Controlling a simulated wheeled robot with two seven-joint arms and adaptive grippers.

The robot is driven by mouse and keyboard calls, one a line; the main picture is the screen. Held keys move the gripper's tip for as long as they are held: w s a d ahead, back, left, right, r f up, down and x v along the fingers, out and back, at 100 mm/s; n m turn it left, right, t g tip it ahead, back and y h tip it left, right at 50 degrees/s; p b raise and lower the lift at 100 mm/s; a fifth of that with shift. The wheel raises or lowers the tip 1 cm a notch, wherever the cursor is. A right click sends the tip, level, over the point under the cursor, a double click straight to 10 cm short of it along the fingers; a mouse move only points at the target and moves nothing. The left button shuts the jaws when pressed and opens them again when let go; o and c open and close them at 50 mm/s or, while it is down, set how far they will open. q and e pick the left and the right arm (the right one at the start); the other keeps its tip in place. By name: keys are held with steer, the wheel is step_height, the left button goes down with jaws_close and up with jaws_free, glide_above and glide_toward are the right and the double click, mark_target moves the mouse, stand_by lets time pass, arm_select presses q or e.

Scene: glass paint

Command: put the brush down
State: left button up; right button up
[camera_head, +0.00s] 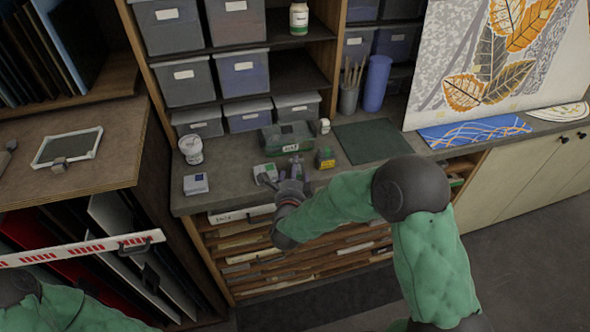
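My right gripper (285,177) is over the front part of the grey counter (235,165), close to some small boxes. Its fingers look spread apart, and I see no brush between them. Several thin brush-like handles (353,72) stand upright in a grey cup (348,98) at the back of the counter. No separate brush can be made out on the counter; the gripper hides part of the surface there. Part of my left arm shows at the bottom left corner, but its gripper is not visible.
Small boxes (196,184), a white tub (191,150) and a dark green case (287,137) stand near the gripper. A green mat (372,141) lies bare to the right. A blue cup (376,83) and a leaf-patterned panel (490,65) stand behind. A red-and-white strip (80,249) crosses the left.

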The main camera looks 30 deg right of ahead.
steer(key=p+v, duration=0.2)
steer(key=v, duration=0.9)
steer(key=a+f+n+g+y, duration=0.35)
steer(key=f+n, duration=0.35)
steer(key=f, duration=0.3)
steer(key=a+f+n+g+y, duration=0.2)
steer(key=a+f+n+y, duration=0.35)
steer(key=f, duration=0.45)
steer(key=s+a+f+n+g+y, duration=0.2)
steer(key=s+a+f+n+g, duration=0.1)
steer(key=s+f+n, duration=0.2)
steer(key=s+a+f+n+g+y, duration=0.2)
steer(key=s+f+n+g, duration=0.2)
steer(key=s+f, duration=0.4)
steer(key=shift+s+a+f+n, duration=0.35)
steer(key=shift+s+n, duration=0.3)
steer(key=shift+s, duration=0.45)
steer(key=shift+o, duration=0.3)
steer(key=shift+r+g, duration=0.1)
steer(key=shift+g, duration=0.15)
